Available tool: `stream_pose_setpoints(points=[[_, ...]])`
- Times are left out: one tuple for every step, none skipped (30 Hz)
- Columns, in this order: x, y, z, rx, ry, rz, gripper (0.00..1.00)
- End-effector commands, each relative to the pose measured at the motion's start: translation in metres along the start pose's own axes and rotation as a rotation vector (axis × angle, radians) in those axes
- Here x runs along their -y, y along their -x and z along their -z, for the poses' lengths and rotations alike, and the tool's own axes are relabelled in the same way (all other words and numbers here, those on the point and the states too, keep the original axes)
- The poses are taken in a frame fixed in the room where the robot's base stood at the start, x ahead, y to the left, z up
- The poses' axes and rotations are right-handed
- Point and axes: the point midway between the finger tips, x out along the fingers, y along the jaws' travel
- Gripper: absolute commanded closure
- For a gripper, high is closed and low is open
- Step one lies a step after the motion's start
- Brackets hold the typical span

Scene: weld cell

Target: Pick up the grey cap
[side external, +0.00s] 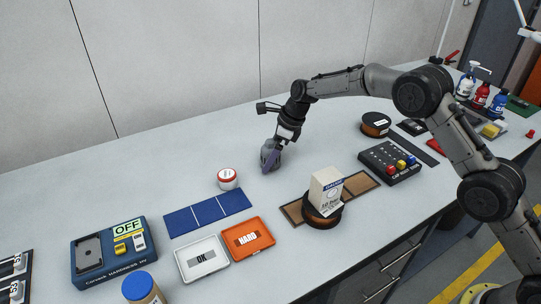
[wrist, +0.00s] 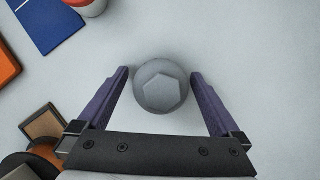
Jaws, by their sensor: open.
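The grey cap (wrist: 161,86) is round with a hexagonal top face and sits on the light grey table. In the wrist view my gripper (wrist: 160,74) is open, with one purple finger on each side of the cap and a visible gap on both sides. In the side view my gripper (side external: 272,158) points down at the table, and the cap (side external: 265,151) is partly hidden behind a finger. I cannot tell the exact height of the fingertips above the table.
A red-and-white round container (side external: 228,179) stands to the left of the cap. Blue panels (side external: 207,213), an orange tray (side external: 248,239) and a white tray (side external: 202,259) lie nearer the camera. A white box (side external: 326,191) stands on a dark spool to the right. The table behind the cap is clear.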

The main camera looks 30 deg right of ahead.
Motion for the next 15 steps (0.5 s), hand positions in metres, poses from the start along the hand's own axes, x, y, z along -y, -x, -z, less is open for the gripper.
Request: stream_pose_setpoints(points=[[0.0001, 0.0, -0.0004, 0.001, 0.0, 0.001, 0.0], [0.0001, 0.0001, -0.0004, 0.001, 0.0, 0.001, 0.0], [0.0001, 0.0002, -0.0004, 0.001, 0.0, 0.001, 0.0], [0.0001, 0.0002, -0.0004, 0.001, 0.0, 0.001, 0.0], [0.0001, 0.0003, -0.0003, 0.001, 0.0, 0.001, 0.0], [0.0001, 0.0003, -0.0003, 0.001, 0.0, 0.0, 0.07], [0.0001, 0.0003, -0.0003, 0.001, 0.0, 0.0, 0.13], [0.0001, 0.0003, -0.0003, 0.001, 0.0, 0.0, 0.18], [0.0001, 0.0004, -0.0002, 0.001, 0.0, 0.0, 0.25], [0.0001, 0.0004, -0.0002, 0.001, 0.0, 0.0, 0.31], [0.0001, 0.0004, -0.0002, 0.001, 0.0, 0.0, 0.36], [0.0001, 0.0004, -0.0002, 0.001, 0.0, 0.0, 0.43], [0.0001, 0.0004, -0.0002, 0.001, 0.0, 0.0, 0.49], [0.0001, 0.0004, -0.0002, 0.001, 0.0, 0.0, 0.54], [0.0001, 0.0004, -0.0002, 0.001, 0.0, 0.0, 0.61]])
